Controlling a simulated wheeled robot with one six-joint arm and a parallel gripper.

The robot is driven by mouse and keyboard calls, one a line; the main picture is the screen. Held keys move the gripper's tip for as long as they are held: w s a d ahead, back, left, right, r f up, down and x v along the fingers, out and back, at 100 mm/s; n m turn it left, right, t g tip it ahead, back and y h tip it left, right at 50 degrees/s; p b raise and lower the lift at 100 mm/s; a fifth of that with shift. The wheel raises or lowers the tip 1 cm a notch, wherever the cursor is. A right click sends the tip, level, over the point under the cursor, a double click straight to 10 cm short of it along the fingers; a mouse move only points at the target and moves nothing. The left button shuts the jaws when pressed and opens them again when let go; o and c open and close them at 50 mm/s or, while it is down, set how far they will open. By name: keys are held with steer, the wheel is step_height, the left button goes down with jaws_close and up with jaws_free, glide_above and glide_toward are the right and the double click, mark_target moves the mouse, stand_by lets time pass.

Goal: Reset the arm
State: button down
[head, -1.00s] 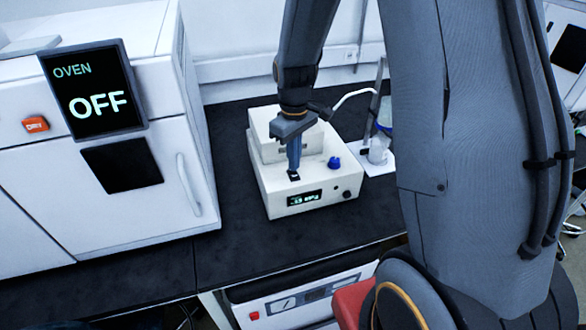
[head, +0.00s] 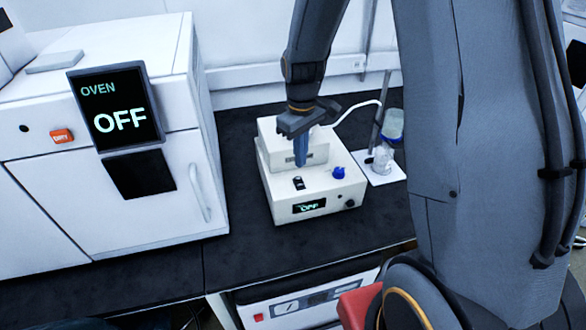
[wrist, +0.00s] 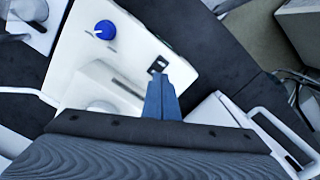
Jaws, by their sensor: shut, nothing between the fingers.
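My gripper (head: 300,162) is shut and empty, its blue fingers pointing down. It hangs just above and behind the black rocker switch (head: 298,183) on top of a white bench device (head: 335,192), apart from the switch. The device's small front display (head: 309,207) reads OFF. In the wrist view the closed fingertips (wrist: 160,82) show close to the switch (wrist: 157,66), with the blue knob (wrist: 105,29) to the upper left. My arm comes down from above and hides part of the device's rear.
A white oven (head: 110,190) with a screen (head: 116,107) reading OFF stands left of the device. A stand with glassware (head: 382,158) is close behind on the right, with a white tube running to it. The dark bench top (head: 250,256) is clear in front.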

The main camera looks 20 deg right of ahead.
steer(key=s+m+t+b, duration=0.1)
steer(key=s+m+b, duration=0.5)
steer(key=s, duration=0.8)
steer(key=shift+f+b, duration=0.3)
steer(key=shift+b, duration=0.3)
stand_by(1.0)
